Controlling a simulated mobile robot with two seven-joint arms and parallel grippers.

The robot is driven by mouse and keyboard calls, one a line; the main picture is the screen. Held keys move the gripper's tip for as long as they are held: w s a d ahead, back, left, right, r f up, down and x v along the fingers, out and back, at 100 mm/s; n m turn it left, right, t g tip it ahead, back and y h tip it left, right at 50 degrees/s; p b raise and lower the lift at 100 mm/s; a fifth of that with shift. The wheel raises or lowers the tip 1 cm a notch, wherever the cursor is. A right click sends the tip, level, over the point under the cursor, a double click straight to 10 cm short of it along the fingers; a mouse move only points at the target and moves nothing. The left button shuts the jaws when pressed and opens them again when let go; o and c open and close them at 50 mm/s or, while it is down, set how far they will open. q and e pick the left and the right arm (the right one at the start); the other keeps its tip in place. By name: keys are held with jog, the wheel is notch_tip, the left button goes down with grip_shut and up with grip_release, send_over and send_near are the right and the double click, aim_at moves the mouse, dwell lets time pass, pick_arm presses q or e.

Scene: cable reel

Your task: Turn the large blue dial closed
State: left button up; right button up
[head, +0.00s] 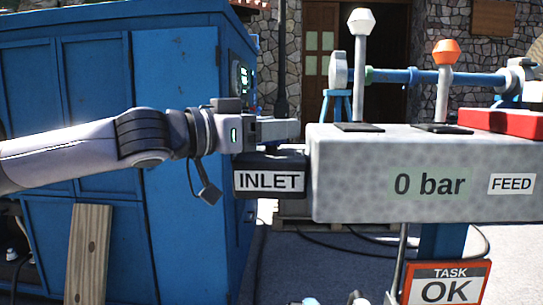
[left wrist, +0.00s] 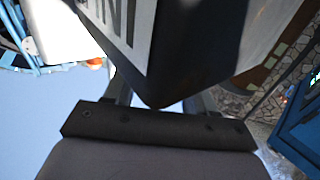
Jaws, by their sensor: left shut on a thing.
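I cannot make out a large blue dial in either view. My left gripper (head: 290,130) comes in from the left, just above the dark INLET block (head: 265,160) at the left end of the grey console (head: 350,195). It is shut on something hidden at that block. In the left wrist view the block's dark underside (left wrist: 185,70) and white label (left wrist: 130,35) fill the upper middle. The fingers (left wrist: 160,103) run behind it, so their tips are hidden. The console reads "0 bar". My right gripper is in neither view.
Two levers, white-topped (head: 361,22) and orange-topped (head: 446,52), stand on the console by a red block (head: 503,121). A "TASK OK" sign (head: 447,284) hangs below. A blue cabinet (head: 190,200) stands close behind my left arm. A plank (head: 88,255) leans there.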

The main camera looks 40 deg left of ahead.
pick_arm(q)
jog(key=n+y+b, duration=0.1)
jog(key=b, duration=0.1)
jog(key=n+t+y+b, duration=0.1)
jog(key=y+b, duration=0.1)
jog(key=b, duration=0.1)
jog(key=shift+f, duration=0.3)
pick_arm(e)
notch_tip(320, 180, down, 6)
pick_arm(q)
jog(key=shift+n+y+b, duration=0.7)
jog(key=shift+y+b, duration=0.2)
jog(key=shift+y, duration=0.2)
jog(key=n+y+b, duration=0.2)
jog(key=y, duration=0.2)
jog(key=shift+r, duration=0.1)
jog(key=shift+r+n+y+b, duration=0.1)
jog(key=shift+n+y+b, duration=0.4)
jog(key=shift+n+y, duration=0.3)
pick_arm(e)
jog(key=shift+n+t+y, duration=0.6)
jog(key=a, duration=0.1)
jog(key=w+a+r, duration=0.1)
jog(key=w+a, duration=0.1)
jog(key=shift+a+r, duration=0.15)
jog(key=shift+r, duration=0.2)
pick_arm(q)
jog(key=shift+r, duration=0.1)
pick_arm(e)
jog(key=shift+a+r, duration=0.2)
